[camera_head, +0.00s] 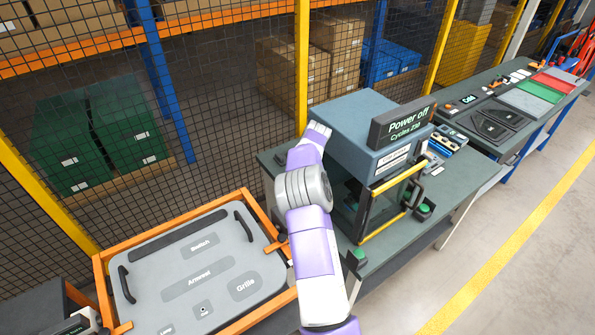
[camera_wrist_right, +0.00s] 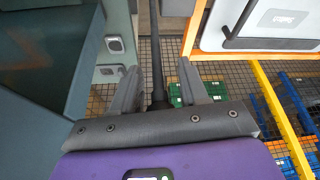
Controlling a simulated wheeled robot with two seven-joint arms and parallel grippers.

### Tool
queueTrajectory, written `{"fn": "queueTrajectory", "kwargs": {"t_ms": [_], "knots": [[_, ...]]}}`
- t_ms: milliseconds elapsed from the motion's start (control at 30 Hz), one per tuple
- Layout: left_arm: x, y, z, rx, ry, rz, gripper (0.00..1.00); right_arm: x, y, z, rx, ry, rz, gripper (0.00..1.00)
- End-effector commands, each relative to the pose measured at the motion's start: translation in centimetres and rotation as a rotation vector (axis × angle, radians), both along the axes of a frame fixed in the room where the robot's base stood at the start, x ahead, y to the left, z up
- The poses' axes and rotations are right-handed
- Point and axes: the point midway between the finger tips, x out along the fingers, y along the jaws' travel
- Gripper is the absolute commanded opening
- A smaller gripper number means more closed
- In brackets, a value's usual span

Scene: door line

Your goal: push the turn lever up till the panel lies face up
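A grey panel (camera_head: 205,270) with labels such as Armrest and Grille and black handles sits in an orange frame (camera_head: 107,283) at the left of the head view. Its labelled side faces the head camera; I cannot tell how level it lies. Part of a framed panel (camera_wrist_right: 275,22) shows at the upper right of the right wrist view. My right gripper (camera_wrist_right: 158,72) has its fingers apart, with a dark rod (camera_wrist_right: 156,40) showing between them. I cannot tell whether the rod is the turn lever or touches a finger. My right arm hides this gripper in the head view. My left gripper is not seen.
A mesh fence (camera_head: 225,85) runs behind. Open floor (camera_head: 530,255) with a yellow line lies right.

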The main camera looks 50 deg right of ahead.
Motion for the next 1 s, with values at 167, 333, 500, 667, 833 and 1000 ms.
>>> {"fn": "queueTrajectory", "kwargs": {"t_ms": [167, 333, 500, 667, 833, 1000], "knots": [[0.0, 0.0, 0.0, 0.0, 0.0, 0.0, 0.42, -0.2, -0.1, -0.1, 0.002, 0.005, -0.001, 0.41], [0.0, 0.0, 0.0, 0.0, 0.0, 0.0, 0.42, -0.4, -0.1, 0.4, 0.0, 0.005, -0.001, 0.41], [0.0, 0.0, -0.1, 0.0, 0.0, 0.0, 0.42, -1.3, 0.0, 2.9, -0.001, 0.001, -0.002, 0.41], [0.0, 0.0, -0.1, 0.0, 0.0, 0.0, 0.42, -2.3, 0.0, 5.3, -0.001, 0.002, 0.0, 0.41], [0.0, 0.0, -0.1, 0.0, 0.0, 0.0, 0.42, -2.9, 0.1, 6.8, 0.002, 0.003, 0.001, 0.41], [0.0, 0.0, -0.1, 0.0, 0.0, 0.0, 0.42, -3.0, 0.1, 7.0, 0.002, 0.004, 0.0, 0.41]]}}
